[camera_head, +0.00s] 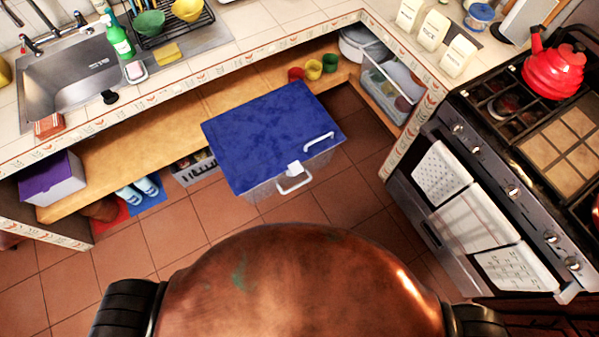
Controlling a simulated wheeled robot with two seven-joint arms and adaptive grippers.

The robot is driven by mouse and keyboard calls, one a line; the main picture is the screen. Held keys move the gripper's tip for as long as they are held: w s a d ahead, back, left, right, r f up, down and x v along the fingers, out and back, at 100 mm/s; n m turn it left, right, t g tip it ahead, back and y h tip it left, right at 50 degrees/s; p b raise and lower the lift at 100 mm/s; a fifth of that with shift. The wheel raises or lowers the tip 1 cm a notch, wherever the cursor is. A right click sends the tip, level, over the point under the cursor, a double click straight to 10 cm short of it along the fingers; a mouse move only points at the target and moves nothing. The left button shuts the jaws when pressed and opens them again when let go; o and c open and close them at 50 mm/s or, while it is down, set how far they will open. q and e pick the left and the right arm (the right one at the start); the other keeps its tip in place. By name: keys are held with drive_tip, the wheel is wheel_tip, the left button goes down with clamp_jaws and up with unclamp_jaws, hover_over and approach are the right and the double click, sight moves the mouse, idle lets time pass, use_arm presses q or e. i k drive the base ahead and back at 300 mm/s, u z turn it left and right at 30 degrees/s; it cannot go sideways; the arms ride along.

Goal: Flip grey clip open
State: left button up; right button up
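A box with a flat blue lid (265,130) is in the middle of the head view, in front of the low wooden shelf. Its clear, greyish side wall (262,190) shows below the lid's near edge. A pale grey clip (294,169) sits at the near edge of the lid, with a pale looped handle (294,184) just below it. Whether the clip is latched is too small to tell. Another pale bar handle (319,139) lies near the lid's right corner. Neither of my grippers is in view.
A wooden shelf (150,150) under the tiled counter runs behind the box. Several small coloured cups and a clear bin (385,85) stand toward its right end. The stove (455,215) with hanging towels is at the right.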

sight(295, 167)
drive_tip(key=z, duration=1.75)
drive_tip(key=k, duration=1.35)
drive_tip(key=u, duration=1.7)
drive_tip(key=i, duration=0.5)
drive_tip(key=z, duration=0.1)
